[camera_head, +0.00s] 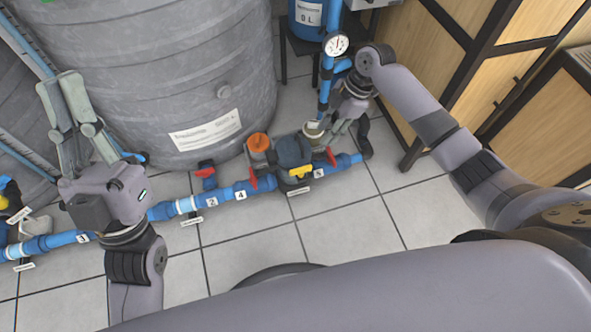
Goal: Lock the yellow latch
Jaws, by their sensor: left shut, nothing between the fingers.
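A small yellow latch (300,173) sits on the front of the dark pump unit (292,152) on the floor, just above the blue pipe. My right gripper (327,133) points down at the right side of this unit, up and right of the latch and apart from it. Its fingers are small and partly merged with the parts behind, so whether they hold anything is unclear. My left gripper (60,88) is raised at the left in front of the grey tank, shut and empty, far from the latch.
A blue pipe (232,193) with numbered fittings and red valve handles runs along the floor. A large grey tank (170,70) stands behind it. Wooden cabinets (424,48) stand right. Floor tiles (350,230) in front are clear.

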